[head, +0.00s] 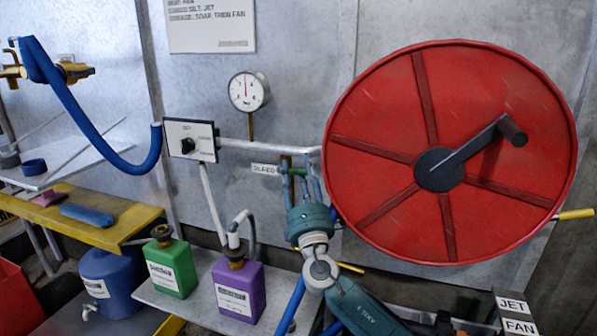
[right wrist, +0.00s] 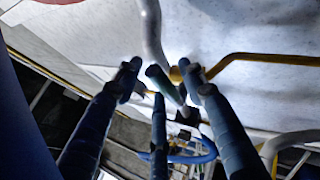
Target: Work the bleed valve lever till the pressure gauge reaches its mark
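The pressure gauge (head: 247,92) is a round white dial on the wall in the head view. Its needle points roughly straight up; the mark is too small to read. The bleed valve lever (head: 296,171) has a green grip and sits on brass pipework below and right of the gauge. My right gripper (head: 300,180) reaches up to it from below, partly hiding the valve. In the right wrist view, the green lever grip (right wrist: 159,80) lies between the spread fingers of my right gripper (right wrist: 160,78), with gaps visible beside it. My left gripper is not in view.
A large red hose reel (head: 390,110) stands close to the right of the gripper. Green (head: 171,266) and purple (head: 239,291) jugs stand on a low shelf. A yellow pipe (right wrist: 265,58) crosses near the fingers.

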